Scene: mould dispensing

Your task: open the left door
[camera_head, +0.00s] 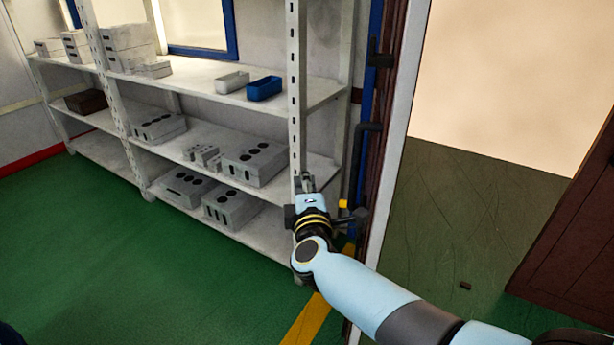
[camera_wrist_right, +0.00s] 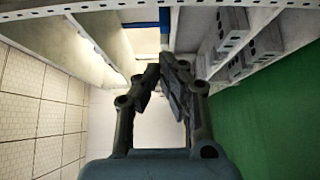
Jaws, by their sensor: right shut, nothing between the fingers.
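My right gripper (camera_head: 306,181) is shut and empty. It is in front of a shelf upright, left of the doorway. In the right wrist view its fingertips (camera_wrist_right: 167,66) come close together with nothing between them. A narrow dark brown door edge (camera_head: 385,140) stands nearly edge-on beside the opening, with a black handle-like bar (camera_head: 365,145) on its left side. I cannot tell for certain that it is the left door. My gripper is left of it and apart from the bar. A brown door panel (camera_head: 570,235) stands at the right. My left gripper is not in view.
A white shelf rack (camera_head: 215,85) with grey boxes (camera_head: 255,160) and a blue tray (camera_head: 264,88) stands at the left, close to my gripper. The green floor (camera_head: 90,240) is clear. A small dark object (camera_head: 465,286) lies on the floor beyond the opening.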

